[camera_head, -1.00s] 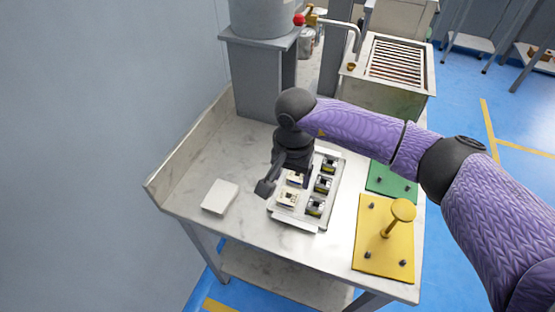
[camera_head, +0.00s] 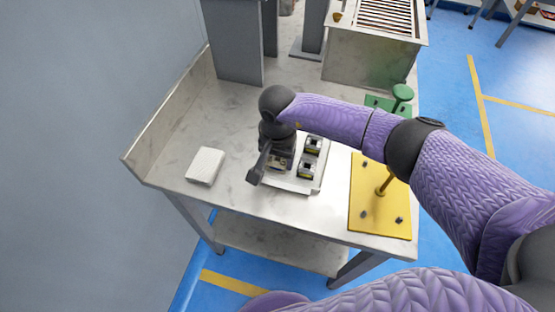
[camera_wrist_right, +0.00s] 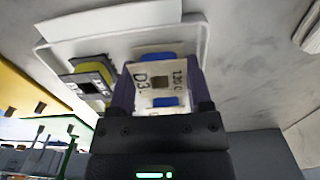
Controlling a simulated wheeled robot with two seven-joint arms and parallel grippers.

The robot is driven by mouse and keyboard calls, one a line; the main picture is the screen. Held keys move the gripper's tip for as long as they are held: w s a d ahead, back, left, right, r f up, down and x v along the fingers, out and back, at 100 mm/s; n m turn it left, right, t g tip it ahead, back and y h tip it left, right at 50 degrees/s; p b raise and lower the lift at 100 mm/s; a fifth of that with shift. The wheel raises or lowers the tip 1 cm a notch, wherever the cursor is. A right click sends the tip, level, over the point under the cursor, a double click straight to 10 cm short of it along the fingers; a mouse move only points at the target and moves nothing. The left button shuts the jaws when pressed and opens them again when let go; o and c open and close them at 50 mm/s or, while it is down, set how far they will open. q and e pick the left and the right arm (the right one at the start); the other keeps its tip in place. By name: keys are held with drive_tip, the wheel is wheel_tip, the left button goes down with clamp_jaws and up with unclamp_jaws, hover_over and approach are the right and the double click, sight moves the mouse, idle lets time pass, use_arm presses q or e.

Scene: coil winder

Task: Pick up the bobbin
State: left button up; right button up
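My right gripper (camera_head: 278,165) points down over the tray (camera_head: 297,187) on the marble table. In the right wrist view its two fingers (camera_wrist_right: 162,95) stand on either side of a cream bobbin (camera_wrist_right: 160,76) with blue parts and the marking "D3". The fingers lie close to its sides; whether they press on it I cannot tell. The bobbin is mostly hidden by the gripper in the head view. Two dark bobbins with yellow parts, a far one (camera_head: 313,144) and a near one (camera_head: 306,168), sit to the right in the tray. My left gripper is out of view.
A white block (camera_head: 205,166) lies left of the tray. A yellow plate (camera_head: 366,212) with an upright post is at the right, with a green plate and green knob (camera_head: 402,92) behind it. Grey machine columns (camera_head: 232,45) stand at the back.

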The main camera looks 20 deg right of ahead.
drive_tip(key=c, duration=0.6)
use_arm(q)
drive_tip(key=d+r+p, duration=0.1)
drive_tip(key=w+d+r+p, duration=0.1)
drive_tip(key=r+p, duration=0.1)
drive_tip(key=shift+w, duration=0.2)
use_arm(e)
wheel_tip(320, 180, up, 10)
